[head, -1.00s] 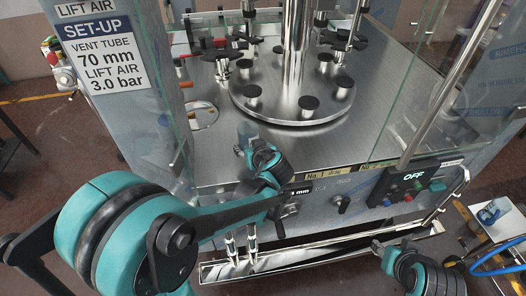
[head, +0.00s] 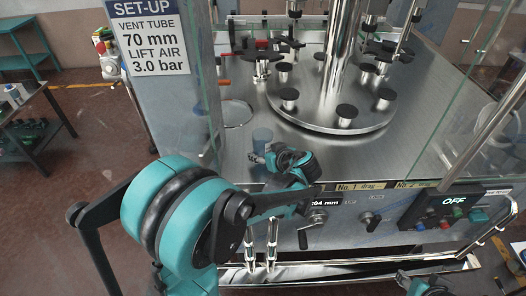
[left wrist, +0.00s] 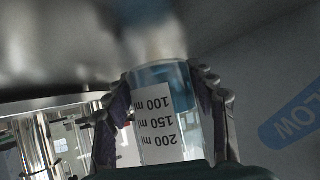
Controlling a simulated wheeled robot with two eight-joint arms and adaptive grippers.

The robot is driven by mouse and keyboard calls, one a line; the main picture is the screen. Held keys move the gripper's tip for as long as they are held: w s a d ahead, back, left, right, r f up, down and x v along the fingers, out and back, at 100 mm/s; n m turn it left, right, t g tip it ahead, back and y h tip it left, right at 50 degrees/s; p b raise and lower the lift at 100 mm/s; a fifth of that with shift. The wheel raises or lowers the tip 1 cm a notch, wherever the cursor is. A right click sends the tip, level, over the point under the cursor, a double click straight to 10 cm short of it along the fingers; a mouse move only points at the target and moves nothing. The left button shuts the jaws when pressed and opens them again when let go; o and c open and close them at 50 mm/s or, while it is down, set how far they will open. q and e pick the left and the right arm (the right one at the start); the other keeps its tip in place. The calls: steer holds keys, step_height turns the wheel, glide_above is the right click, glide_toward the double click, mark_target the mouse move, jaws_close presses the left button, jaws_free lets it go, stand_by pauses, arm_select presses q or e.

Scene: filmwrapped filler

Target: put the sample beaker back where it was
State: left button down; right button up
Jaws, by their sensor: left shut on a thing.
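My left gripper (head: 266,156) is over the front of the steel filler deck (head: 300,140), in front of the turntable. It is shut on the sample beaker (head: 262,136), a small clear vessel that looks bluish. In the left wrist view the fingers (left wrist: 165,105) hold the beaker (left wrist: 150,145) from both sides. Its white label with 100, 150 and 200 ml reads upside down there, and blue shows inside. I cannot tell whether its base touches the deck. A thin pale ring (head: 237,126) lies on the deck to the beaker's left. My right gripper (head: 404,279) is partly visible at the bottom edge; its jaws are unclear.
The round steel turntable (head: 318,123) with several black-topped pedestals stands right of and behind the beaker. Glass panels (head: 210,85) flank the deck opening at left and right. A control box (head: 445,206) reading OFF and a steel trough (head: 330,270) are at the front.

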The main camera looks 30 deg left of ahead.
arm_select(q)
steer(key=shift+f, duration=0.65)
steer(key=shift+f+b, duration=0.45)
steer(key=shift+b, duration=0.15)
